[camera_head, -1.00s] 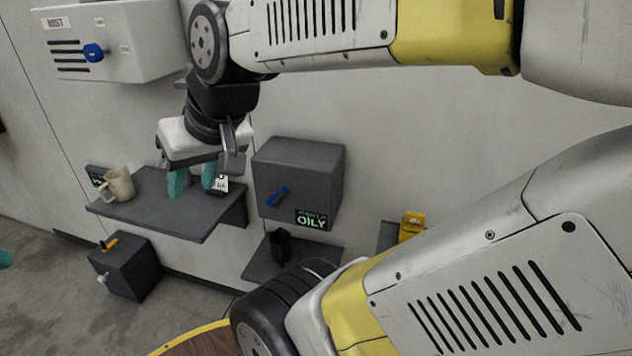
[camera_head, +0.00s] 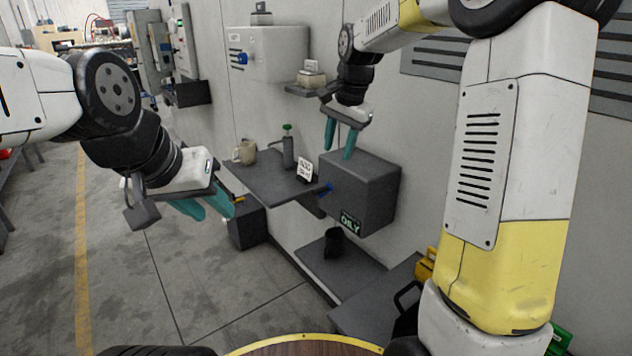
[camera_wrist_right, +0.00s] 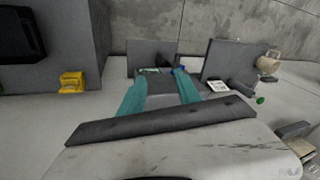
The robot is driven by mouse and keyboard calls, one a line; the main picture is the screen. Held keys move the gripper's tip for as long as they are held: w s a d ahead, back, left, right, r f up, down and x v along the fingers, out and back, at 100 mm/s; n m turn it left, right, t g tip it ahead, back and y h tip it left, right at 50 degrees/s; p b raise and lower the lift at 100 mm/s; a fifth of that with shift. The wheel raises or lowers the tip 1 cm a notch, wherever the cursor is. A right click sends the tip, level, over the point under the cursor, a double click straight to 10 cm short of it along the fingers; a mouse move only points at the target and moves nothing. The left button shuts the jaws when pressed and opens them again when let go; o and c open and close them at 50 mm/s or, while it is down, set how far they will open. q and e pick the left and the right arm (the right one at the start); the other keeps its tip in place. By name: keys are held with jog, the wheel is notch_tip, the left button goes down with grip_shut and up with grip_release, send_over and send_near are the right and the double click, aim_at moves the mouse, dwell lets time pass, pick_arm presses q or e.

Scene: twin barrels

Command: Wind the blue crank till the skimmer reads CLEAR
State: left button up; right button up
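The skimmer is a grey wall box (camera_head: 372,190) right of centre in the head view. Its display (camera_head: 350,221) reads OILY in green. The blue crank (camera_head: 327,188) sticks out of its front face, and a small part of it shows in the right wrist view (camera_wrist_right: 180,70). My right gripper (camera_head: 340,138) is open and empty above the box's front edge, apart from the crank. Its two teal fingers stand apart in the right wrist view (camera_wrist_right: 160,92). My left gripper (camera_head: 205,207) is open and empty, well left of the skimmer.
A grey shelf (camera_head: 262,182) left of the skimmer holds a beige mug (camera_head: 244,152), a green-topped bottle (camera_head: 288,150) and a white card (camera_head: 305,169). A white box (camera_head: 275,52) with a blue knob hangs above. A black cup (camera_head: 334,244) stands on the lower shelf. Floor at left is clear.

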aim_at(319, 189)
jog(key=w+a+f+m, duration=0.1)
jog(key=w+f, duration=0.2)
jog(key=f, duration=0.2)
jog(key=w+a+f+m+g, duration=0.1)
jog(key=w+f, duration=0.3)
jog(key=f, duration=0.2)
jog(key=w+a+f+m, duration=0.1)
jog(key=w+a+f, duration=0.1)
jog(key=f, duration=0.4)
jog(key=shift+w+f+m, duration=0.1)
jog(key=shift+w+m, duration=0.2)
jog(key=shift+w, duration=0.45)
jog(key=shift+c, duration=0.4)
grip_shut()
